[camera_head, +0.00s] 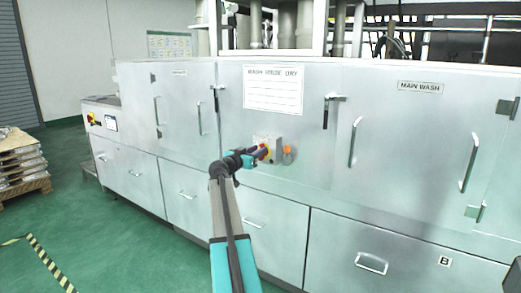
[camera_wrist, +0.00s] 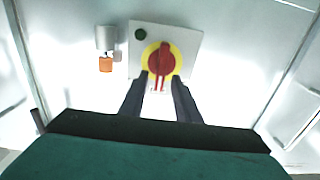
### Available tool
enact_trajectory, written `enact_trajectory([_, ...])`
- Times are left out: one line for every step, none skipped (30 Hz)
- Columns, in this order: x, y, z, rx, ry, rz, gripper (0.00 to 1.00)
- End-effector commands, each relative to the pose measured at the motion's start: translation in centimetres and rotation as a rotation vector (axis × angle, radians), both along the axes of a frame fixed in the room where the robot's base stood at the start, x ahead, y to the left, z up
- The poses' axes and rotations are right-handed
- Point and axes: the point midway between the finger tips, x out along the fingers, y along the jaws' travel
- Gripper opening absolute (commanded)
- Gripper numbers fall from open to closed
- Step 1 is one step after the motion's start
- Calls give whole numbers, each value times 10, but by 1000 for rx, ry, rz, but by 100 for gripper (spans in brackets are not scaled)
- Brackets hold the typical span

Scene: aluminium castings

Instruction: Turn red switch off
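The red switch (camera_wrist: 161,60) is a rotary knob on a round yellow disc, mounted on a pale plate (camera_wrist: 187,40) on the machine's front. In the wrist view its handle points up and down in the picture. In the head view the switch (camera_head: 264,153) is partly hidden by my gripper. My gripper (camera_wrist: 159,80) is open, with its two dark fingers apart and nothing between them that I can see held. The fingertips are at the lower edge of the yellow disc, one on each side of the knob. I cannot tell whether they touch it.
A dark round button (camera_wrist: 140,34) is on the same plate. A grey fitting with an orange part (camera_wrist: 105,64) is beside it, and also shows in the head view (camera_head: 288,154). Metal door handles (camera_head: 355,142) stick out from the machine.

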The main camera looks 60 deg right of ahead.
Motion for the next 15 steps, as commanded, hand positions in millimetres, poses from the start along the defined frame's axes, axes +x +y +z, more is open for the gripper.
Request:
enact_trajectory([0, -5, 0, 0, 0, -1, 30])
enact_trajectory([0, -6, 0, 0, 0, -1, 30])
enact_trajectory([0, -8, 0, 0, 0, -1, 30])
enact_trajectory([0, -9, 0, 0, 0, -1, 30])
enact_trajectory([0, -9, 0, 0, 0, -1, 30])
enact_trajectory([-1, -10, 0, 0, 0, -1, 30])
enact_trajectory([-1, -10, 0, 0, 0, -1, 30])
enact_trajectory([-1, -10, 0, 0, 0, -1, 30])
enact_trajectory([-1, -11, 0, 0, 0, -1, 30])
enact_trajectory([-1, -10, 0, 0, 0, -1, 30])
enact_trajectory([-1, -10, 0, 0, 0, -1, 30])
enact_trajectory([-1, -10, 0, 0, 0, -1, 30])
enact_trajectory([-1, -10, 0, 0, 0, -1, 30])
enact_trajectory([-1, -10, 0, 0, 0, -1, 30])
enact_trajectory([-1, -10, 0, 0, 0, -1, 28])
